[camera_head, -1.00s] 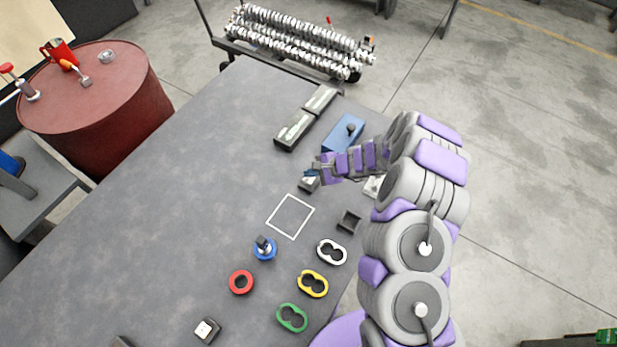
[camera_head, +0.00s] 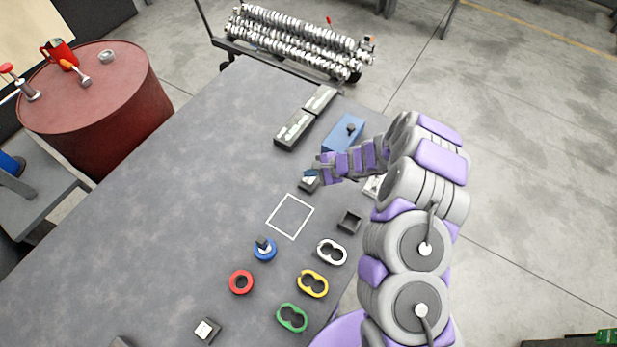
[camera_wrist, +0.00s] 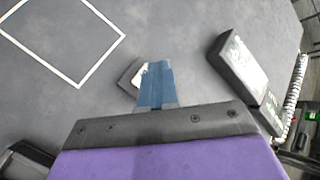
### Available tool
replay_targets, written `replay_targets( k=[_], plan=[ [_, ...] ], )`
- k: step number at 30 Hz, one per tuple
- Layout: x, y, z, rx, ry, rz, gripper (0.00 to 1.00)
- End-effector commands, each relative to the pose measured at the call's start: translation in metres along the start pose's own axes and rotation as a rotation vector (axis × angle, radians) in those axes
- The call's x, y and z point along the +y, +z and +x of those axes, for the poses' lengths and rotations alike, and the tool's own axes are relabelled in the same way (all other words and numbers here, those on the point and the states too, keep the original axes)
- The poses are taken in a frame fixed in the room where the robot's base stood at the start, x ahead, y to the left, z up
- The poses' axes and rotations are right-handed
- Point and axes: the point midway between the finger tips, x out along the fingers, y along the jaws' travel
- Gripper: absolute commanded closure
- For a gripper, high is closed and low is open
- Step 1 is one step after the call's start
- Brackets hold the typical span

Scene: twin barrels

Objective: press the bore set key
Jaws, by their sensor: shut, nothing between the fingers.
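A small dark box with a pale top (camera_head: 308,186) sits on the grey table beneath my fingertips. It also shows in the wrist view (camera_wrist: 128,80), partly hidden behind the fingers. It looks like a key box, but I cannot read a label on it. My gripper (camera_head: 310,174) is shut and empty, its blue fingers together. In the wrist view the fingertips (camera_wrist: 157,68) overlap the box's right side. I cannot tell whether they touch its top. A similar box with a pale top (camera_head: 207,330) sits near the front of the table, away from my gripper.
A white square outline (camera_head: 273,217) is marked on the table. A blue box (camera_head: 341,138) and dark displays (camera_head: 294,130) stand beyond my gripper. The table's left is clear.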

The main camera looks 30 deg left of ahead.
Motion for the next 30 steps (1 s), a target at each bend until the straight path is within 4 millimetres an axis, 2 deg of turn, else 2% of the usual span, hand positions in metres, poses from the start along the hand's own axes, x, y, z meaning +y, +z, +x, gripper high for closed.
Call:
replay_targets(
  k=[30],
  plan=[
    [0.0059,-0.0044,0.0059,0.000,0.000,0.000,1.00]
  ],
)
